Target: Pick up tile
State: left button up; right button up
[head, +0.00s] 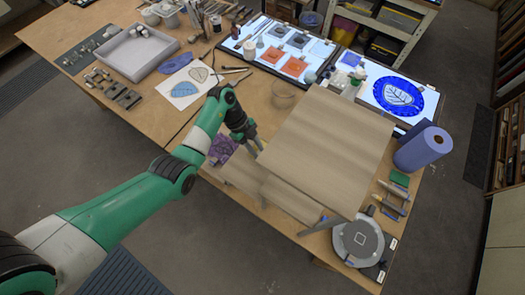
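Two orange square tiles (294,67) (272,55) and two grey square tiles (280,30) (298,41) lie on the lit panel (262,22) at the back. I cannot tell which piece is the task's tile. My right gripper is not in view.
A blue roll (423,147) stands at right, near a round grinder (359,243). A blue leaf panel (400,97) is at back right; a grey tray (139,54) at back left.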

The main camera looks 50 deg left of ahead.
aim_at(258, 152)
pick_arm(q)
grip_shut()
notch_tip(258, 152, up, 8)
jog(key=shift+w+f+p, duration=0.1)
jog(key=shift+f+p, duration=0.05)
jog(key=shift+p, duration=0.45)
jog(key=shift+r+p, duration=2.65)
